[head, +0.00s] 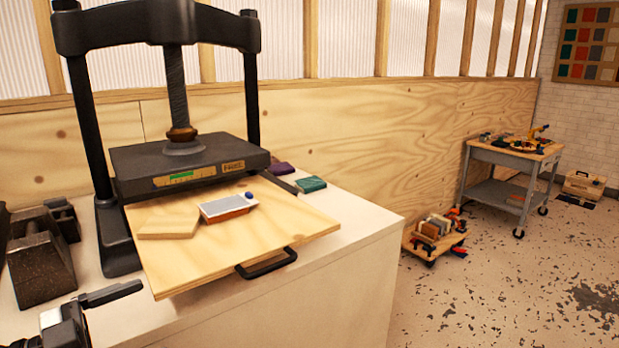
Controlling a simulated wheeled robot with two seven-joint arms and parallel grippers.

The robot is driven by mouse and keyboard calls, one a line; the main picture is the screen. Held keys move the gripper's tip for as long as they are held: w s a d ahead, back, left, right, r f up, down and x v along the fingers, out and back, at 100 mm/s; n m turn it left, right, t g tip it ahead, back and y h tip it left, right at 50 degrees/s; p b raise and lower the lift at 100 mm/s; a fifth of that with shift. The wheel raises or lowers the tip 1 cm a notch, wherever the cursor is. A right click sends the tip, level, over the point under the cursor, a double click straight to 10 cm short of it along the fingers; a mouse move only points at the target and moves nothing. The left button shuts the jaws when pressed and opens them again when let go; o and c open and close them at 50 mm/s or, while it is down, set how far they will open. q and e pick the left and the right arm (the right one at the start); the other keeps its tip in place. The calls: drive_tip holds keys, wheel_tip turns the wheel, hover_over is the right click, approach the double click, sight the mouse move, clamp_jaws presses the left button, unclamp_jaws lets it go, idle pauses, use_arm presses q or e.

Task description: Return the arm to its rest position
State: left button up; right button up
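My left gripper (120,292) shows at the lower left, partly cut off by the frame edge. One dark finger points right, in front of the white counter (345,235). I see nothing held by it, and I cannot tell how far its fingers are apart. My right gripper is not in view. A black screw press (178,95) stands on the counter. A plywood board (215,262) with a black handle (266,262) sticks out under its plate. On the board lie a pale wood block (168,224) and a white-topped orange block (228,207) with a small blue knob (249,195).
Dark metal weights (40,265) stand at the counter's left, close to my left gripper. A purple block (281,168) and a green block (310,184) lie behind the board. A low dolly (434,240) and a grey cart (515,160) stand right.

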use_arm(q)
wheel_tip(320, 180, down, 9)
drive_tip(key=s+n+t+y, duration=0.1)
drive_tip(key=n+t+y, duration=0.3)
drive_tip(key=n+y, duration=0.25)
drive_tip(key=s+d+f+n+g+y, duration=0.3)
drive_tip(key=s+d+f+n+g, duration=0.2)
drive_tip(key=s+d+f, duration=0.5)
wheel_tip(320, 180, down, 5)
drive_tip(key=shift+s+d+f+y, duration=0.1)
drive_tip(key=shift+s+d+y, duration=0.2)
drive_tip(key=shift+d, duration=0.6)
drive_tip(key=shift+w, duration=0.1)
